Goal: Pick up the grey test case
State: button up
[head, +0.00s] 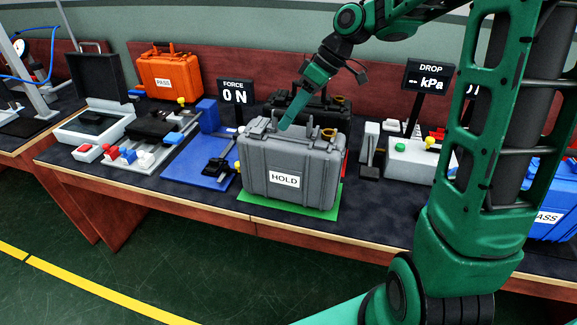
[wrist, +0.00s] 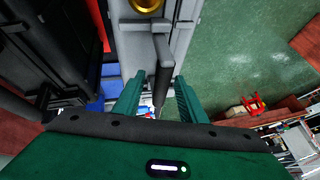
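The grey test case (head: 312,165), labelled HOLD, stands upright on a green mat (head: 326,213) at the front of the bench. My gripper (head: 285,124) is over the top of the case, pointing down at its handle. In the wrist view, the two green fingers of my gripper (wrist: 158,88) are apart, one on each side of the dark handle bar (wrist: 163,60). A gap shows on the left of the bar; the right finger is close to it, and I cannot tell whether it touches. The case's grey top (wrist: 186,45) runs up from there.
A black case (head: 322,108) stands close behind the grey one. An orange PASS case (head: 168,77) is at the back left. A blue force plate (head: 195,165) lies to the left, and a drop tester (head: 420,158) stands to the right. A blue case (head: 550,195) is at far right.

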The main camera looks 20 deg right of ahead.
grip_shut()
jog(key=shift+d, duration=0.1)
dwell(1.2)
